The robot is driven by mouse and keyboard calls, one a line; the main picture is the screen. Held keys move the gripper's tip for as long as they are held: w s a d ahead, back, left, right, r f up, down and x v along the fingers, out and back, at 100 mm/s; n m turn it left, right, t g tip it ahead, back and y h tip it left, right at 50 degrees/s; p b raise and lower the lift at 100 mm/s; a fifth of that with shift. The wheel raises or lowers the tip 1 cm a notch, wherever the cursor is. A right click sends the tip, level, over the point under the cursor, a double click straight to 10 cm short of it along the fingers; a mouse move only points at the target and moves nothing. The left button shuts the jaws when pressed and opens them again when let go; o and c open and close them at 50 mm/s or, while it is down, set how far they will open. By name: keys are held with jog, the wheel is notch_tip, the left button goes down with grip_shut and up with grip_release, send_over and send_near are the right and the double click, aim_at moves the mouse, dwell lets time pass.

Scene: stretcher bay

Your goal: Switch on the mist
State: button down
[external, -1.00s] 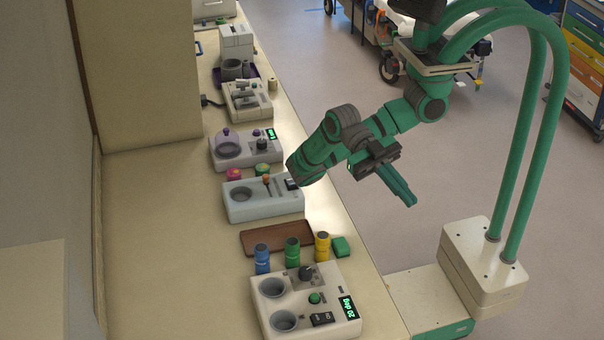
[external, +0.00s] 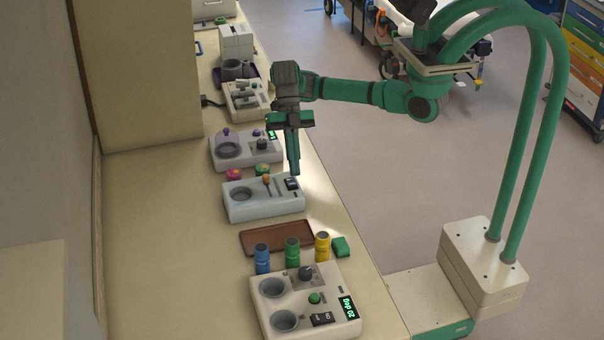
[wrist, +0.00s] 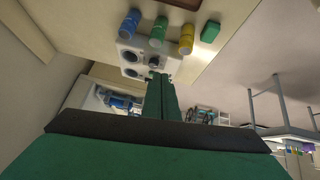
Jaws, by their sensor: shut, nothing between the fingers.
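A pale blue-white unit (external: 250,208) stands mid-counter in the external view. I cannot read which unit is the mist one. My gripper (external: 295,172) points down with its fingers together and empty. In the picture its tips are just above the rocker switch; I cannot tell whether they touch it. In the wrist view the shut fingers (wrist: 158,82) show from behind, and the pale blue-white unit cannot be made out.
A white unit with two wells and a display (external: 346,305) stands nearer the camera. Behind stands a unit with purple knobs (external: 228,150). The counter's left is clear.

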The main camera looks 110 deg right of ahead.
jog(key=d+f+h, duration=0.2)
jog(key=d+f, duration=0.1)
jog(key=d, duration=0.9)
jog(key=m+h, duration=0.1)
jog(key=h, duration=0.1)
send_over(293, 184)
jog(key=d, duration=0.5)
jog(key=f, duration=0.2)
jog(key=shift+d+r+g, duration=0.1)
jog(key=shift+r+g, duration=0.05)
jog(key=shift+g, duration=0.25)
jog(key=x, duration=1.4)
jog(key=shift+w, duration=0.1)
jog(key=shift+d, duration=0.1)
